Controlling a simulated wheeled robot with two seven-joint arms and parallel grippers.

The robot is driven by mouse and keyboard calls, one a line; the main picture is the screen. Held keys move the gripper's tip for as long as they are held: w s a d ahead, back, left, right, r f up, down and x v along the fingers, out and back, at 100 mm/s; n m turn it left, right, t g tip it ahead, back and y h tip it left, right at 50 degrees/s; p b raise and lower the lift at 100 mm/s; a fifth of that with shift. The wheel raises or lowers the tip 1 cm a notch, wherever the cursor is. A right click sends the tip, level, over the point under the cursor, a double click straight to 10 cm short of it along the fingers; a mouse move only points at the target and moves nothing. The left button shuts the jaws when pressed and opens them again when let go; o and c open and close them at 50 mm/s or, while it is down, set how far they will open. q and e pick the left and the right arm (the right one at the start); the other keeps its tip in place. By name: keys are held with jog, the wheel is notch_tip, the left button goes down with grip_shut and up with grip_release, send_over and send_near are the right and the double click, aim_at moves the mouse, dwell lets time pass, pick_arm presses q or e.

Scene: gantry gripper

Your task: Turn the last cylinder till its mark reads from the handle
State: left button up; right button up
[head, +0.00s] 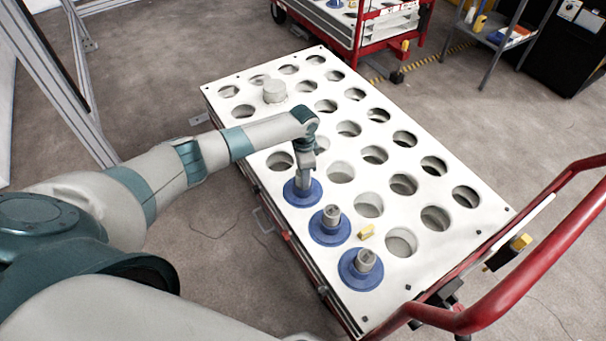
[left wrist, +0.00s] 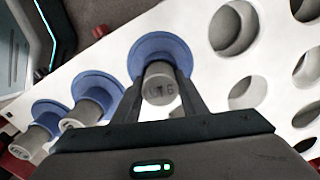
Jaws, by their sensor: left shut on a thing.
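Three grey cylinders with blue flanges stand in a row along the near left edge of the white plate (head: 322,172). My left gripper (head: 304,178) points down and is shut on the farthest cylinder (head: 302,194). In the left wrist view this cylinder (left wrist: 160,84) sits between the fingers, with a dark mark on its top, partly legible. The middle cylinder (head: 331,220) and the nearest cylinder (head: 365,260) stand free; their marks are too small to read in the head view. The red handle (head: 520,290) is at the plate's right end. My right gripper is out of view.
A plain grey cylinder (head: 274,91) stands near the plate's far left end. Many holes in the plate are empty. Another red cart (head: 356,30) stands behind.

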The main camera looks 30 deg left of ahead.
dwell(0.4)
pick_arm(q)
jog(key=shift+m, duration=1.5)
jog(key=shift+m, duration=1.5)
jog(key=shift+m, duration=0.3)
jog(key=shift+m, duration=1.2)
jog(key=shift+m, duration=0.3)
